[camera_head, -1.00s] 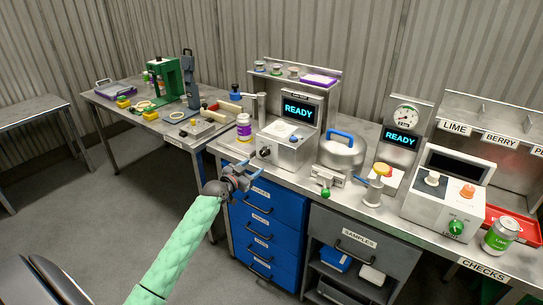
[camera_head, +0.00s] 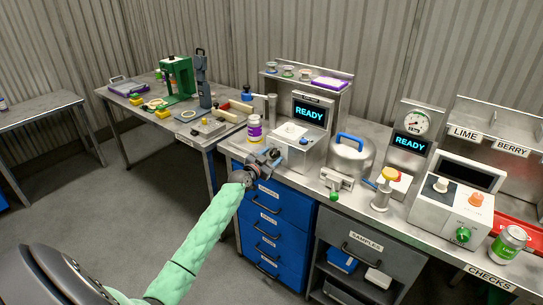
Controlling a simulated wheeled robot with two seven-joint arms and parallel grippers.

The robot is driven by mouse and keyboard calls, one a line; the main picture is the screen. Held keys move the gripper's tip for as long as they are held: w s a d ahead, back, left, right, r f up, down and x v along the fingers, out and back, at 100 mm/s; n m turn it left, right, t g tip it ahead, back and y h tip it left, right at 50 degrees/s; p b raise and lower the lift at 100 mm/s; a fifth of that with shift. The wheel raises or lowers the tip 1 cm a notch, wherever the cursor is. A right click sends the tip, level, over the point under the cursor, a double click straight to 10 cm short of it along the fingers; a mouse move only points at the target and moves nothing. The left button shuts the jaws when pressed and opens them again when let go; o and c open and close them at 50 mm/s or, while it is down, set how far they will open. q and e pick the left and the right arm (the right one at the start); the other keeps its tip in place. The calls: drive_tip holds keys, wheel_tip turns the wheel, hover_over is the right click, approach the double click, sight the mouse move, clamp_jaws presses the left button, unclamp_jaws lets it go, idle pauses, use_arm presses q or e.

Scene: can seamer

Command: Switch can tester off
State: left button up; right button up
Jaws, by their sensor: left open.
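I cannot read a label that tells which one is the can tester. My left gripper (camera_head: 272,157) is open at the lower front of the left machine. It hides the black front knob there, and I cannot tell whether it touches it. My right gripper is not in view.
A purple-labelled can (camera_head: 254,128) stands just left of the machine. A domed pot with a blue handle (camera_head: 350,155) stands to its right. A white box with a green knob (camera_head: 463,235) and a green can (camera_head: 509,243) are farther right. Blue drawers (camera_head: 270,215) are below my gripper.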

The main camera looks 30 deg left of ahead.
use_arm(q)
drive_tip(key=shift+w, duration=0.15)
drive_tip(key=shift+c, duration=0.2)
drive_tip(key=c, duration=0.9)
drive_tip(key=shift+c, duration=0.2)
